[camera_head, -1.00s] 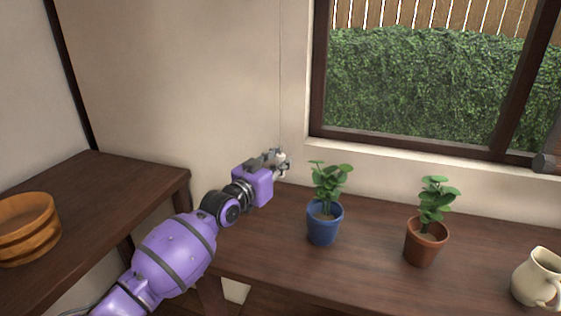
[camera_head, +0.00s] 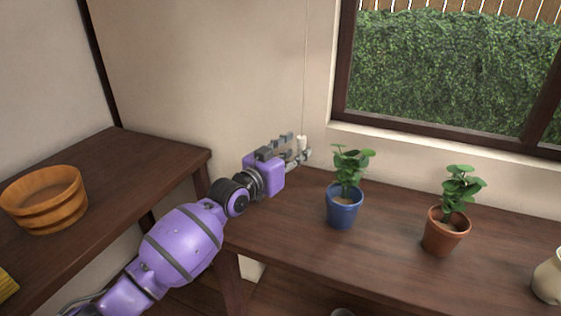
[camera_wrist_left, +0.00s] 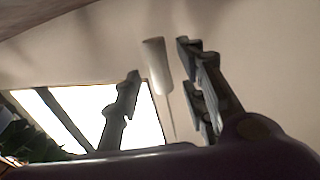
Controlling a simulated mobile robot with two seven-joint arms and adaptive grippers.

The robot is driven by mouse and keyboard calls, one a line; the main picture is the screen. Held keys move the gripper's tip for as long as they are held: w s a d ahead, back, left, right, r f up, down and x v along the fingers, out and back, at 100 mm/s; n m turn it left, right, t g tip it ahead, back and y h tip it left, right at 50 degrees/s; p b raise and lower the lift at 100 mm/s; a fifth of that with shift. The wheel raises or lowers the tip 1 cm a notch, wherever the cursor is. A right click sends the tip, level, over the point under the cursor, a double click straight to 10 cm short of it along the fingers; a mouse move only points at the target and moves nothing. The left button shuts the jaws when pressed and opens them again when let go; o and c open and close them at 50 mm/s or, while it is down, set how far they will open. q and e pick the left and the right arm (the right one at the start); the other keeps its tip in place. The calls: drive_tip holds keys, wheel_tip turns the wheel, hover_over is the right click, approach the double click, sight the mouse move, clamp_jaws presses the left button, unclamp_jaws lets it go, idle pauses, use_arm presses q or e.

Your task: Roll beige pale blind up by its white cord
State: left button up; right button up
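The thin white cord (camera_head: 305,70) hangs down the wall left of the window in the head view and ends in a small white pull (camera_head: 301,143). My left gripper (camera_head: 299,148) is at the pull. In the left wrist view the pull (camera_wrist_left: 157,65) shows between the two spread fingers (camera_wrist_left: 160,95), with gaps at both sides. The gripper looks open, not clamped on it. The beige blind does not show in either view; the window's visible part is uncovered. My right gripper is not in view.
A blue-potted plant (camera_head: 344,205) and a terracotta-potted plant (camera_head: 445,232) stand on the dark wooden counter (camera_head: 300,230), right of my gripper. A cream jug (camera_head: 549,278) is cut off at the right. A wooden tub (camera_head: 45,200) sits on the left table (camera_head: 130,165).

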use_arm(q)
drive_tip(key=v, duration=0.8)
drive_tip(key=shift+s+a, duration=0.1)
drive_tip(key=shift+s, duration=0.15)
drive_tip(key=shift+f, duration=0.1)
